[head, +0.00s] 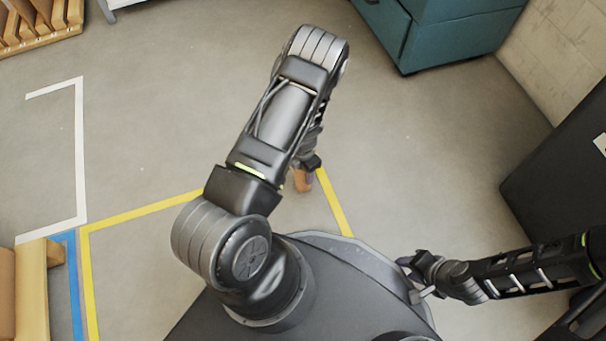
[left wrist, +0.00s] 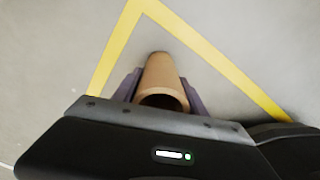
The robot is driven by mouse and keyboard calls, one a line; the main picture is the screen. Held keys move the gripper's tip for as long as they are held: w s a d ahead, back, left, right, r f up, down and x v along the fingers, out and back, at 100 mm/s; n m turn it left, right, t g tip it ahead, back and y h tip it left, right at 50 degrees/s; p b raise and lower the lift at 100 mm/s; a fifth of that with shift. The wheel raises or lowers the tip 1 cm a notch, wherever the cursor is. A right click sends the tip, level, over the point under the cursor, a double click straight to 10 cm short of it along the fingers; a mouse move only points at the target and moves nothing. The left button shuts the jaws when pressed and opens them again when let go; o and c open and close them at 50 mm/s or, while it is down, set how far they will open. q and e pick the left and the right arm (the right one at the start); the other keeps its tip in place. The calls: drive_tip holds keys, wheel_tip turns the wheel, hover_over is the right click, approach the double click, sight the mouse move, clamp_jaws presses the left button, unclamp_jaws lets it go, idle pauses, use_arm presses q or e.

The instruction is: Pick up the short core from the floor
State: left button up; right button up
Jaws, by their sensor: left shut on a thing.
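The short core (left wrist: 162,72) is a brown hollow tube. In the left wrist view it sits between the two dark fingers of my left gripper (left wrist: 160,88), which is shut on it, with its open end toward the camera. In the head view, a small part of the core (head: 302,181) shows below my left gripper (head: 308,168), low by the floor near the yellow line. The arm hides much of that gripper. I cannot tell whether the core touches the floor. My right gripper (head: 410,277) is beside my base at the right; its jaw opening is unclear.
Yellow tape (head: 150,212) and white tape (head: 80,150) mark the grey floor. A teal cabinet (head: 440,35) stands at the back, a black unit (head: 560,165) at the right. Wooden pieces (head: 30,285) stand at the left edge. The floor at left centre is clear.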

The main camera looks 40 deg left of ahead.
use_arm(q)
drive_tip(key=shift+r, duration=0.15)
drive_tip(key=s+d+r+p, duration=0.3)
drive_tip(key=s+d, duration=0.7)
drive_tip(key=d, duration=0.4)
drive_tip(key=shift+s+d+r+p, duration=0.15)
drive_tip(key=shift+d+p, duration=0.25)
drive_tip(key=shift+p, duration=0.3)
